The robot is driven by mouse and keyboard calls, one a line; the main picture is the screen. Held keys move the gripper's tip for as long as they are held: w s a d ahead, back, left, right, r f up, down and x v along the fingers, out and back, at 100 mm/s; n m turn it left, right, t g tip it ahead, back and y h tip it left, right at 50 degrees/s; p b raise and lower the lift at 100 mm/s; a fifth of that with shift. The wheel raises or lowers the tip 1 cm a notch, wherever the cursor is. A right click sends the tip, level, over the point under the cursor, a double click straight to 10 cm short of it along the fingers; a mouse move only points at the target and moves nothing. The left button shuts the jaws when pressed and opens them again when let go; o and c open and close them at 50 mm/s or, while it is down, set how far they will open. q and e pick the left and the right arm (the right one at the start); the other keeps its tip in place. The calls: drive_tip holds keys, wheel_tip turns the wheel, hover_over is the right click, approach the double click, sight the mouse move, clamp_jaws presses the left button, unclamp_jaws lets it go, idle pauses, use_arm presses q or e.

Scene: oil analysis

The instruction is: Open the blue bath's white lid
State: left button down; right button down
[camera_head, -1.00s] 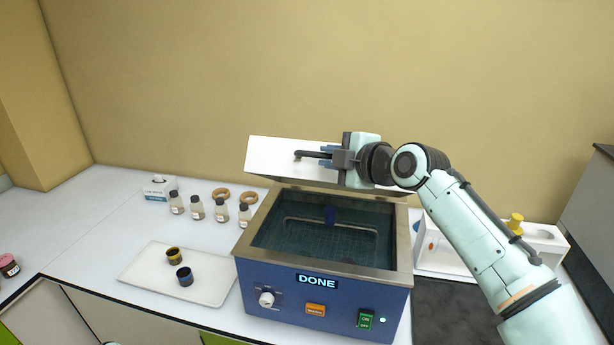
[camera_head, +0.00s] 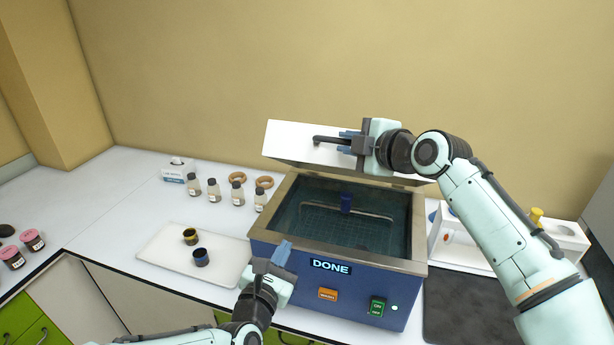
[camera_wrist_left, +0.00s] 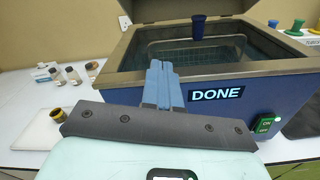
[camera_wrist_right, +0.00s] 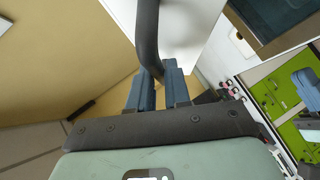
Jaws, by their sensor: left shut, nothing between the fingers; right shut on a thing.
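The blue bath (camera_head: 300,318) stands on the bench, with "DONE" on its display. Its white lid (camera_head: 292,140) is tilted up at the back, and the bath's top is uncovered. Inside are liquid, a wire rack and a dark blue piece (camera_head: 346,202). My right gripper (camera_head: 346,142) is shut on the lid's dark handle (camera_head: 325,139); the handle also shows between its fingers in the right wrist view (camera_wrist_right: 148,40). My left gripper (camera_head: 283,252) is shut and empty, in front of the bath's front left side. Its closed blue fingers show in the left wrist view (camera_wrist_left: 161,85).
A white rack (camera_head: 465,250) and a dark mat (camera_head: 460,310) are at the right.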

drive_tip(key=shift+d+f, duration=0.1)
drive_tip(key=shift+f, duration=0.1)
use_arm(q)
wheel_tip(320, 180, up, 8)
drive_tip(key=s+d+n+t, duration=0.2)
drive_tip(key=n, duration=0.1)
drive_tip(key=w+d+r, duration=0.3)
drive_tip(key=w+r, duration=0.1)
drive_tip(key=w, duration=0.7)
drive_tip(key=shift+w+r+h, duration=0.2)
drive_tip(key=shift+r+h, duration=0.2)
use_arm(e)
drive_tip(key=shift+w, duration=0.1)
use_arm(q)
drive_tip(key=shift+d, duration=0.1)
